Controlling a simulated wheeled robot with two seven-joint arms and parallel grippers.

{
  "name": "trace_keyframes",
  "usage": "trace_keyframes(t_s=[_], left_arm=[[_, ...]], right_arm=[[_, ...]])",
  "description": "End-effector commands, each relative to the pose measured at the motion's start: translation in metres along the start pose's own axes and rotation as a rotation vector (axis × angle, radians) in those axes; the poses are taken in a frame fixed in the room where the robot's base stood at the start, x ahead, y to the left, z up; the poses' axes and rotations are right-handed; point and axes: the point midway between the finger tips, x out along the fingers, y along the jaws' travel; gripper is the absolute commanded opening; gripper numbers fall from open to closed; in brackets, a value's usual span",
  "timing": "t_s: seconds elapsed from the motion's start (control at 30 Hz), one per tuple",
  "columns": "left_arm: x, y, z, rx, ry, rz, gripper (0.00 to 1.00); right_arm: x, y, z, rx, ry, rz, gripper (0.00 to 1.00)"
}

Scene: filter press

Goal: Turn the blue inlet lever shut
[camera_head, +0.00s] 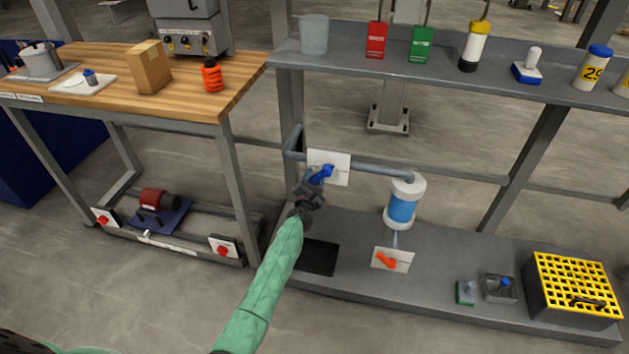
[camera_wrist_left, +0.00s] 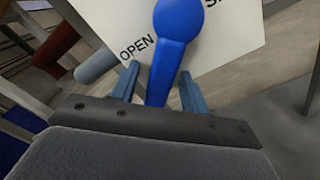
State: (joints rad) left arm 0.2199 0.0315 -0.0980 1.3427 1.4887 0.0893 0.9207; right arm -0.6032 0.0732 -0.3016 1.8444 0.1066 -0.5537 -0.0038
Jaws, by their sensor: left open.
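The blue inlet lever (camera_head: 322,173) is mounted in front of a white plate (camera_head: 343,166) on the grey pipe, at the middle of the head view. In the left wrist view the lever (camera_wrist_left: 176,40) stands large in front of the plate (camera_wrist_left: 240,38). The word OPEN is readable to the left of the lever; a second word to the right is cut off. My left gripper (camera_head: 311,186) is at the lever. Its fingers (camera_wrist_left: 158,85) are open, one on each side of the lever's lower part. Whether either finger touches it I cannot tell. My right gripper is out of view.
A blue and white filter cylinder (camera_head: 402,204) stands right of the lever. An orange lever (camera_head: 386,261) on a white plate is below it. A grey shelf (camera_head: 450,76) runs above. A yellow-grated box (camera_head: 573,287) sits at lower right. A wooden bench (camera_head: 190,88) stands left.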

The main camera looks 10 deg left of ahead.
Motion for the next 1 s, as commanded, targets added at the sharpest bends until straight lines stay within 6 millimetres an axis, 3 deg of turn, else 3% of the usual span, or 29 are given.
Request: trace_keyframes(t_s=[0.37, 0.6, 0.63, 1.0], left_arm=[[0.0055, 0.0001, 0.0004, 0.001, 0.0, 0.0, 0.45], [0.0053, 0.0, 0.0004, 0.001, 0.0, 0.0, 0.02], [0.0053, 0.0, 0.0004, 0.001, 0.0, 0.0, 0.0], [0.0052, 0.0025, -0.0033, -0.009, 0.0, 0.0, 0.0]], right_arm=[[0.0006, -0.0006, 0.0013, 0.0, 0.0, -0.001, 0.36], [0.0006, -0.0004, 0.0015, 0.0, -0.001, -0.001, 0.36], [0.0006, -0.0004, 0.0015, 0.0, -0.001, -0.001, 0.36], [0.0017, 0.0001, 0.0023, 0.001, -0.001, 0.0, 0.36]])
